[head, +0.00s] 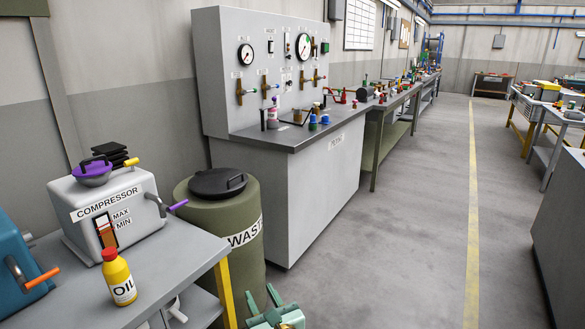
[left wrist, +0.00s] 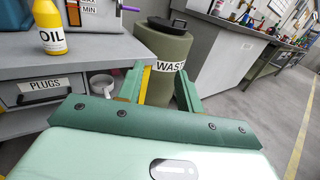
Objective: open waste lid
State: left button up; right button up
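The waste bin (head: 200,208) is an olive-green drum with a white WASTE label, standing on the floor between the compressor table and the gauge bench. Its round black lid (head: 213,184) with a raised handle (head: 236,182) sits on top, shut. In the left wrist view the bin (left wrist: 160,48) and lid (left wrist: 167,25) show ahead, beyond my fingers. My left gripper (head: 264,298) is low at the bottom edge of the head view, in front of the bin and below its lid. Its green fingers (left wrist: 159,80) are spread apart with nothing between them. My right gripper is not in view.
A grey table (head: 165,262) at left holds the compressor (head: 105,205) and a yellow oil bottle (head: 118,277); its yellow leg (head: 226,292) stands near the bin. The gauge bench (head: 310,190) is behind and right of the bin. Open floor (head: 400,240) lies to the right.

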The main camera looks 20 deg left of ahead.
aim_at(219, 182)
jog(key=i+u, duration=0.15)
jog(key=i, duration=0.35)
jog(key=i+l+u, duration=0.1)
jog(key=i, duration=0.35)
jog(key=i+l+u, duration=0.15)
jog(key=i, duration=0.35)
